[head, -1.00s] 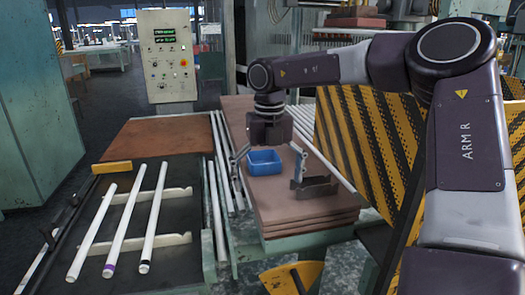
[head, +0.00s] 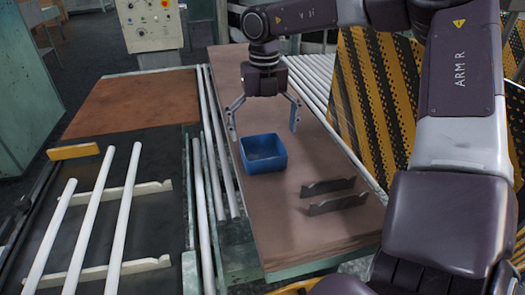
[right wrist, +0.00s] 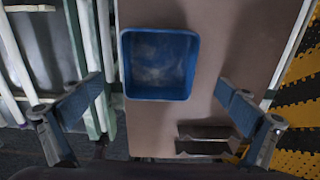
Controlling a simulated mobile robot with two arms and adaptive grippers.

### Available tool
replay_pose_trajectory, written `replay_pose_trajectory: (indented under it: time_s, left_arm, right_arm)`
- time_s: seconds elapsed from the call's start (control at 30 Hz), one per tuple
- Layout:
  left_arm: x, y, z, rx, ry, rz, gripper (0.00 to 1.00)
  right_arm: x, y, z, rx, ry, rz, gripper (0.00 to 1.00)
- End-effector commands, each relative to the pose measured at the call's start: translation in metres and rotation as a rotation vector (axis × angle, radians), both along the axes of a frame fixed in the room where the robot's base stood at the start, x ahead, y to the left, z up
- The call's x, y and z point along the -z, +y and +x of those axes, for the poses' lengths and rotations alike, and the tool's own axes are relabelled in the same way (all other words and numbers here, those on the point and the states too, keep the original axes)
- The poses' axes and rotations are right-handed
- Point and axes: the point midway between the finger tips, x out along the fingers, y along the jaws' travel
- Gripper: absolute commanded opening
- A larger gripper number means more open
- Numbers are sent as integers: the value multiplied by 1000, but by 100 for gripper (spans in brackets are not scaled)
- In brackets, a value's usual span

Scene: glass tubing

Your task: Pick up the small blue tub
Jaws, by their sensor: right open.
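The small blue tub (head: 263,154) sits upright on the brown board stack (head: 290,215), near its left edge. It is open-topped and looks empty. My right gripper (head: 264,122) is open above the tub and a little behind it in the head view, with its fingers spread and nothing between them. In the right wrist view the tub (right wrist: 160,63) lies between and beyond the two open fingers (right wrist: 160,104), apart from both. My left gripper is not in view.
Two dark notched brackets (head: 330,194) stand on the board to the right of the tub. White glass tubes (head: 88,215) lie on pale supports at the left. A yellow-black striped guard (head: 375,100) stands at the right. A control panel (head: 150,22) is at the back.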

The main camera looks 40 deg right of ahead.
Motion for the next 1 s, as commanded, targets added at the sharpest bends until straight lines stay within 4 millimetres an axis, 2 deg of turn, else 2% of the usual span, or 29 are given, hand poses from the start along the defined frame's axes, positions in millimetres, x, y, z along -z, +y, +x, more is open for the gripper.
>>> replay_pose_trajectory:
  time_s: [0.13, 0.3, 0.6, 1.0]
  left_arm:
    - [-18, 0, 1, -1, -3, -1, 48]
    - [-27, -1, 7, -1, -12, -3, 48]
    - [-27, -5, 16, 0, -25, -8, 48]
    - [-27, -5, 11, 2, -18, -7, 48]
  right_arm:
    - [17, 1, 1, -1, 5, 2, 100]
    - [41, 1, 2, 0, 2, 0, 100]
    - [49, 1, 3, 1, -2, 0, 100]
    - [49, 1, 3, 1, -2, 0, 57]
